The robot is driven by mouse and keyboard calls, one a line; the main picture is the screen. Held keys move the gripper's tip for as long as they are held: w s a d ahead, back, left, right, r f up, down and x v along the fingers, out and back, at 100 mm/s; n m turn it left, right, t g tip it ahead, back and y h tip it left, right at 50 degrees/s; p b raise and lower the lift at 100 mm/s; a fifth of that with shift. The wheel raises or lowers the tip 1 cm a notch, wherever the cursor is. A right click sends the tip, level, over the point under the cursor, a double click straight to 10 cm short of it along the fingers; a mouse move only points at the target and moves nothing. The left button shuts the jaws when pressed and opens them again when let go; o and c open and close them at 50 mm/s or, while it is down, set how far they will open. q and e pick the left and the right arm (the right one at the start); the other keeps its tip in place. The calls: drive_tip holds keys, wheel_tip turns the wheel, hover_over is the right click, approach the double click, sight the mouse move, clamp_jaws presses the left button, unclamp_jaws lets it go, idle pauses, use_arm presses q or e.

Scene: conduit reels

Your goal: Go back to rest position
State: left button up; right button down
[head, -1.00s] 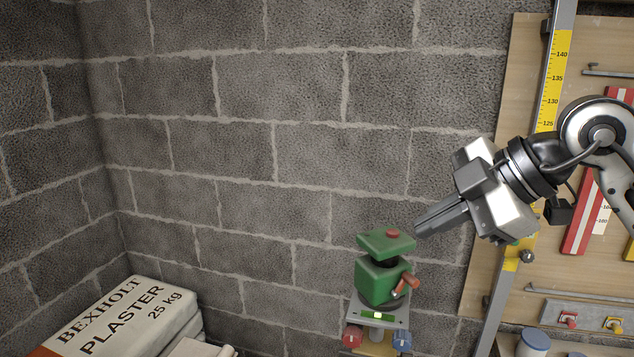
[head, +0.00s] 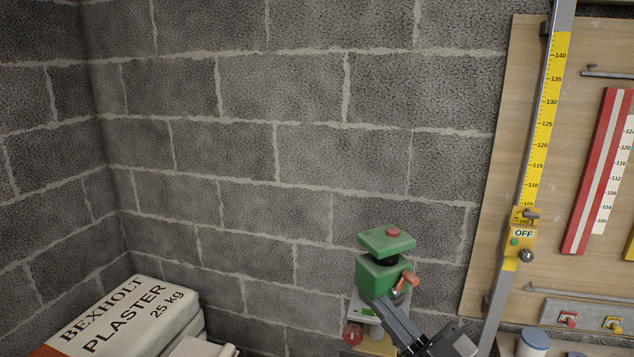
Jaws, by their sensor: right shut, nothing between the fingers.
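My right gripper (head: 384,309) shows at the bottom of the head view, right of centre, with its fingers together and nothing between them. Its fingers pass in front of the lower part of a green device (head: 386,272) with a red button on top and an orange-red handle. I cannot tell whether the fingers touch it. Most of my right arm is below the picture edge. My left gripper is not in view.
Plaster bags (head: 128,318) lie stacked at the bottom left. A yellow measuring staff (head: 543,120) with a box marked OFF stands before a wooden board (head: 512,110) at the right. A blue-lidded jar (head: 534,342) is at the bottom right. The block wall (head: 300,90) is bare.

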drive_tip(key=s+d+f+m+g+h, duration=0.1)
drive_tip(key=s+d+f+m+h, duration=0.15)
drive_tip(key=f, duration=0.35)
drive_tip(key=s+d+f+m+g+h, duration=0.1)
drive_tip(key=f+m+h, duration=0.1)
drive_tip(key=f+h, duration=0.35)
drive_tip(key=s+d+f+m+g+h, duration=0.1)
drive_tip(key=s+f+m+h, duration=0.1)
drive_tip(key=f, duration=0.5)
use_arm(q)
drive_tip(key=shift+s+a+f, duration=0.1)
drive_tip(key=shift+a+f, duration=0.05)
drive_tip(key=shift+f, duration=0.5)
use_arm(e)
drive_tip(key=s+f+g+h, duration=0.1)
drive_tip(key=s+f+g, duration=0.3)
drive_tip(key=s+f, duration=0.6)
drive_tip(key=shift+d+f+g, duration=0.3)
drive_tip(key=shift+s+m, duration=0.1)
drive_tip(key=shift+m, duration=0.15)
